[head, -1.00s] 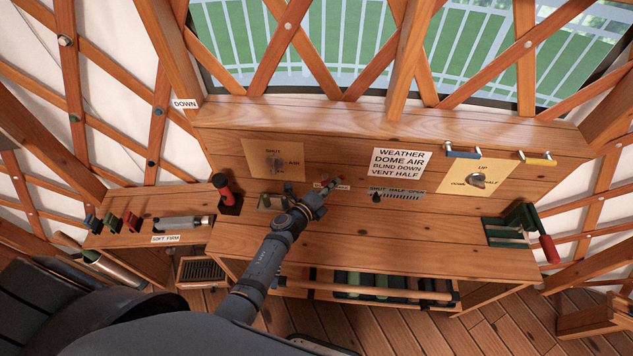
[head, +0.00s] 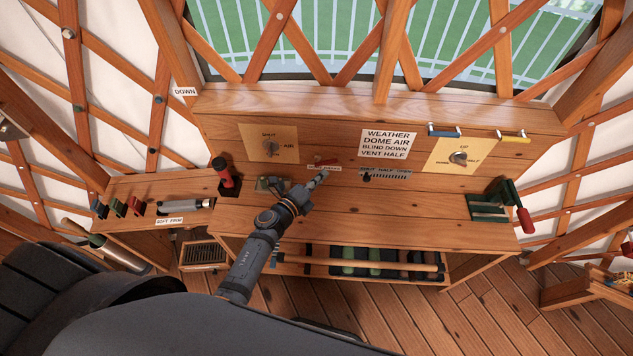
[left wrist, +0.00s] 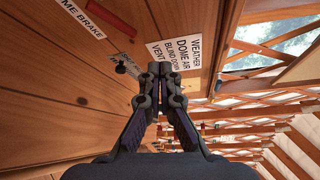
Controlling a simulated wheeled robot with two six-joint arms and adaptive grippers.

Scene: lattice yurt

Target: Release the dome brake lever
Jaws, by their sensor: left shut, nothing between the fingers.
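The dome brake lever (head: 325,161) is a small red handle on the wooden panel, just above its white label (head: 324,168). In the left wrist view the red lever (left wrist: 112,17) lies at the upper left, beside the label reading "ME BRAKE" (left wrist: 84,18). My left gripper (head: 323,176) is shut and empty, just below and in front of the label, apart from the lever. In the left wrist view its closed fingers (left wrist: 161,70) point toward the weather sign, with the lever off to their upper left. My right gripper is not in view.
The weather sign (head: 388,144) and a vent slider (head: 385,175) are right of the lever. A dial plate (head: 272,143) is at its upper left and another (head: 465,156) far right. A red-handled lever (head: 223,174) stands left; a green vise (head: 495,203) sits right.

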